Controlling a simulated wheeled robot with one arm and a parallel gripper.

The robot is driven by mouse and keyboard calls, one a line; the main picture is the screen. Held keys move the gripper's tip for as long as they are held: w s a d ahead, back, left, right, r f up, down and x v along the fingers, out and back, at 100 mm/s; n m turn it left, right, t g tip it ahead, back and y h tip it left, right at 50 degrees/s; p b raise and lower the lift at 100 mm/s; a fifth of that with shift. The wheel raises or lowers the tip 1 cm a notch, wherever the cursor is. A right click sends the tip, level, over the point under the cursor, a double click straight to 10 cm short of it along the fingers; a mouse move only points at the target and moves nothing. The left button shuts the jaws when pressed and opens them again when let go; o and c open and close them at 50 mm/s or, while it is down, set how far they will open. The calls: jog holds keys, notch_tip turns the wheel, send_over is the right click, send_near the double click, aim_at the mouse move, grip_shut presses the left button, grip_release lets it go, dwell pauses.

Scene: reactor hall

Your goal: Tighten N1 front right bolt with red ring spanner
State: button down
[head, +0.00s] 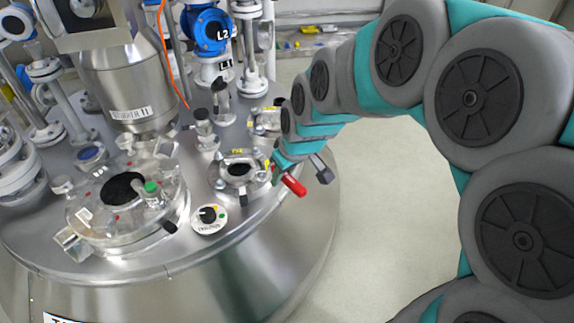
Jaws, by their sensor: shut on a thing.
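A small round flanged nozzle (240,170) with a dark centre and several bolts around its rim stands on the steel vessel lid, near its right edge. A small yellow label sits at its back; I cannot read it as N1. My gripper (279,172) is just right of this flange and points down toward it. It is shut on the red ring spanner (293,184), whose red end sticks out toward the lower right. The spanner's ring end is hidden or too small to see, so I cannot tell whether it is around the front right bolt.
A larger glass-covered manway (125,200) with a green-capped handle is on the left of the lid. A round dial (209,218) is in front of the nozzle. Blue valves (207,32) and pipes stand behind. Open floor (390,210) is to the right.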

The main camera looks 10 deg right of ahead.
jog(key=a+m+h+p, duration=0.1)
jog(key=a+m, duration=0.2)
jog(key=m, duration=0.1)
jog(key=a+m+h+p, duration=0.1)
jog(key=a+m+h, duration=0.1)
jog(key=a+m, duration=0.1)
jog(key=a+m+h+p, duration=0.1)
jog(key=a+m, duration=0.2)
jog(key=m, duration=0.3)
jog(key=shift+a+r+h, duration=0.2)
jog(key=shift+h, duration=0.1)
jog(key=shift+w+a+m+p, duration=0.4)
jog(key=shift+a+m+p, duration=0.15)
jog(key=shift+m, duration=0.25)
jog(key=shift+a+f+b, duration=0.1)
jog(key=shift+f+b, duration=0.2)
jog(key=shift+s+f+b, duration=0.2)
jog(key=shift+b, duration=0.4)
jog(key=shift+s+d+n+b, duration=0.25)
jog(key=shift+d+n+b, duration=0.15)
jog(key=shift+b, duration=0.15)
notch_tip(320, 180, up, 5)
jog(key=shift+w+r+p, duration=0.1)
jog(key=shift+p, duration=0.95)
